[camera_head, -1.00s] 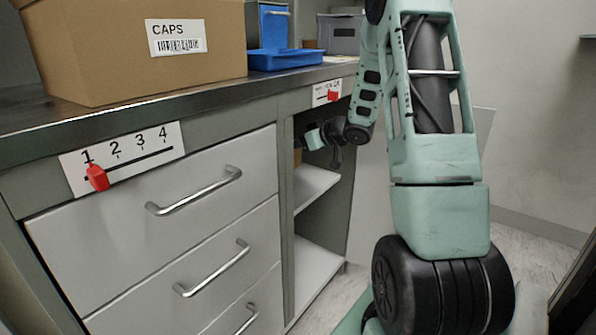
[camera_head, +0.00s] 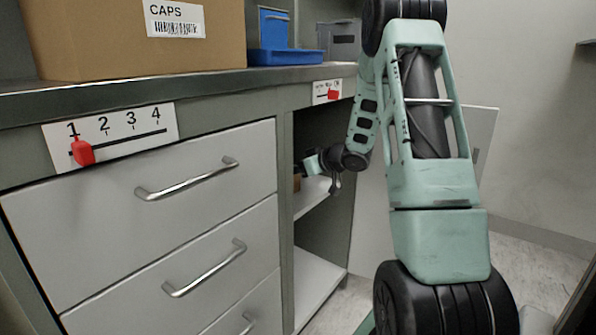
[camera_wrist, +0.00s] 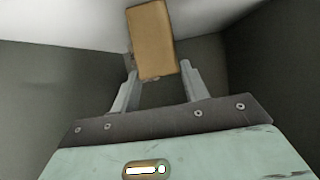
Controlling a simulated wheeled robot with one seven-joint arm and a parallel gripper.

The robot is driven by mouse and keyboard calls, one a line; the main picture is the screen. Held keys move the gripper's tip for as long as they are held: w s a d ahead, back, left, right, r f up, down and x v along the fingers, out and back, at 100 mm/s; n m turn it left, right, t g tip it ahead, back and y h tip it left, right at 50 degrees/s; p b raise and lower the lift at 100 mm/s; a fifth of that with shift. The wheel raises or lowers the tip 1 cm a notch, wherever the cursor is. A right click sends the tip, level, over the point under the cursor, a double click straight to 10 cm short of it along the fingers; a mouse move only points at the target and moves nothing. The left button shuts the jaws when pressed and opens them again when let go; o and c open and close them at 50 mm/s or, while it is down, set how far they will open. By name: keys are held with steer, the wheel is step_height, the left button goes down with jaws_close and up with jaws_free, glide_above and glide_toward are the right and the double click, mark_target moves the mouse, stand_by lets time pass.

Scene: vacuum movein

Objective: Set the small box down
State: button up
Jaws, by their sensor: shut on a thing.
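The small box (camera_wrist: 152,40) is a plain tan-brown block between the two fingers of my gripper (camera_wrist: 157,72) in the wrist view. My gripper is shut on it. The box looks slightly tilted in that view. In the head view my gripper (camera_head: 312,166) reaches into the open cabinet bay, just above the middle shelf (camera_head: 312,194). Only a sliver of the box (camera_head: 297,183) shows there, beside the bay's left post. Whether the box touches the shelf cannot be told.
Drawers with metal handles (camera_head: 187,180) stand left of the bay. A large CAPS carton (camera_head: 130,50), a blue tray (camera_head: 285,57) and a grey bin (camera_head: 340,40) stand on the counter. An open door panel (camera_head: 485,150) is at the right. A lower shelf (camera_head: 318,280) looks bare.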

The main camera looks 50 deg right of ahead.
steer(key=shift+f, duration=0.15)
steer(key=o, duration=1.1)
steer(key=shift+s+r, duration=0.35)
steer(key=shift+r, duration=0.05)
steer(key=p+v, duration=0.5)
steer(key=v, duration=0.6)
steer(key=shift+s, duration=0.15)
